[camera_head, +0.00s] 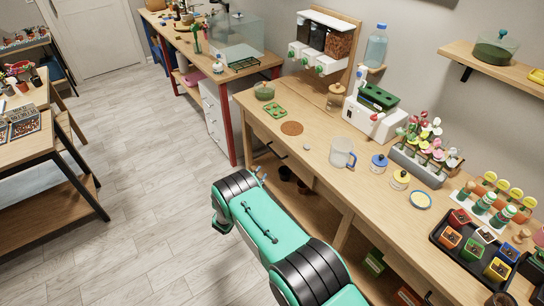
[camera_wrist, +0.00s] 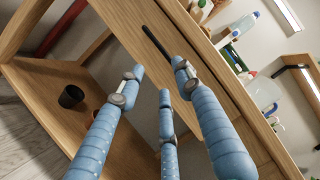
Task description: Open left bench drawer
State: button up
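The left bench drawer (camera_wrist: 128,18) is a light wood front in the upper middle of the wrist view, and it looks flush with the bench. Its black bar handle (camera_wrist: 155,41) runs slantwise just beyond my fingertips. My gripper (camera_wrist: 160,78) has blue fingers spread apart with nothing between them. The right fingertip is close to the lower end of the handle; I cannot tell whether they touch. In the head view my gripper (camera_head: 262,174) shows only as small blue tips beside the bench's front edge, mostly hidden behind my arm.
The bench top (camera_head: 318,163) carries a clear jug (camera_head: 342,152), a blue jar (camera_head: 379,163) and a seedling tray (camera_head: 488,240). Dark pots (camera_wrist: 71,96) stand on the lower shelf (camera_wrist: 62,78). The floor (camera_head: 150,185) left of my arm is clear.

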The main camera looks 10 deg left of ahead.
jog(key=b+x, duration=0.2)
jog(key=x, duration=1.1)
jog(key=shift+w, duration=0.2)
jog(key=shift+d, duration=0.15)
grip_shut()
